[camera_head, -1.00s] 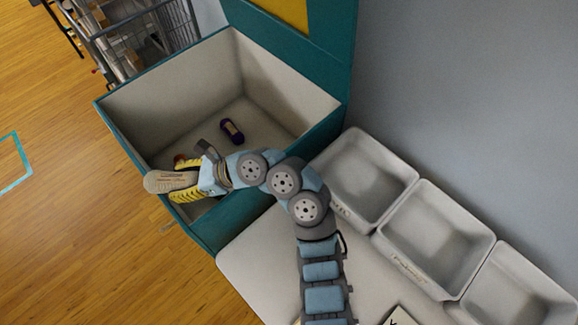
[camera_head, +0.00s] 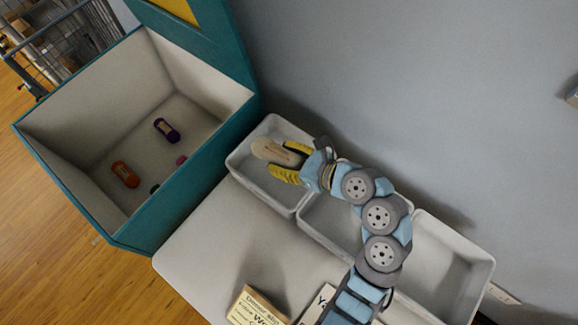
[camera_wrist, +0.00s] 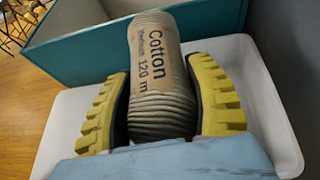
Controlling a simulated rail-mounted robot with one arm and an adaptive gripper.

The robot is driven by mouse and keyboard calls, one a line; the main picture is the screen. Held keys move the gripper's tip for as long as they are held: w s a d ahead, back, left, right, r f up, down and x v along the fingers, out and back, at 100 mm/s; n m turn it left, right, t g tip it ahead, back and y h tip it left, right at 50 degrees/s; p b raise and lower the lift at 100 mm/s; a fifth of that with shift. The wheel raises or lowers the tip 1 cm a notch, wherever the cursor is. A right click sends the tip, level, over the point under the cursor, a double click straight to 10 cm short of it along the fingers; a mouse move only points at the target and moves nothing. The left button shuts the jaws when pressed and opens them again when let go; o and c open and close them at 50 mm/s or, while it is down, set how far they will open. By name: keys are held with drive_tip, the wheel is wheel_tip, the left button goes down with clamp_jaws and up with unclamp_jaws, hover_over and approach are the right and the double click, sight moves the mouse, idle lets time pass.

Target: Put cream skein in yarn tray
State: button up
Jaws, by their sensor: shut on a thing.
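The cream skein (camera_head: 276,151) has a tan label reading "Cotton" and "120 m" in the wrist view (camera_wrist: 158,60). My gripper (camera_head: 284,164) is shut on it, with ribbed yellow fingers on both sides. In the head view the skein is over the leftmost white tray (camera_head: 262,188), which looks empty where visible. The exact height above the tray floor is unclear.
The middle white tray (camera_head: 318,226) is partly behind my arm; a third tray (camera_head: 450,262) is at right. The open teal bin (camera_head: 185,185) at left holds an orange skein (camera_head: 125,174), a purple skein (camera_head: 166,130) and small items.

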sight(299, 169)
drive_tip(key=s+r+m+t+p, duration=0.1)
drive_tip(key=s+r+p, duration=0.5)
drive_tip(key=s, duration=0.6)
drive_tip(key=shift+h, duration=0.5)
drive_tip(key=w+d+f+b, duration=0.1)
drive_tip(key=w, duration=0.1)
drive_tip(key=w+d+f, duration=0.1)
drive_tip(key=w, duration=0.2)
drive_tip(key=w+d+f+b, duration=0.1)
drive_tip(key=w+f, duration=0.1)
drive_tip(key=w, duration=0.1)
drive_tip(key=shift+w+b, duration=0.25)
drive_tip(key=shift+b, duration=0.1)
drive_tip(key=w+d+f+b, duration=0.2)
drive_tip(key=w+f+b, duration=0.1)
drive_tip(key=f, duration=0.5)
drive_tip(key=shift+w+f, duration=0.35)
drive_tip(key=shift+w, duration=0.35)
drive_tip(key=shift+f+p, duration=0.65)
drive_tip(key=o, duration=1.1)
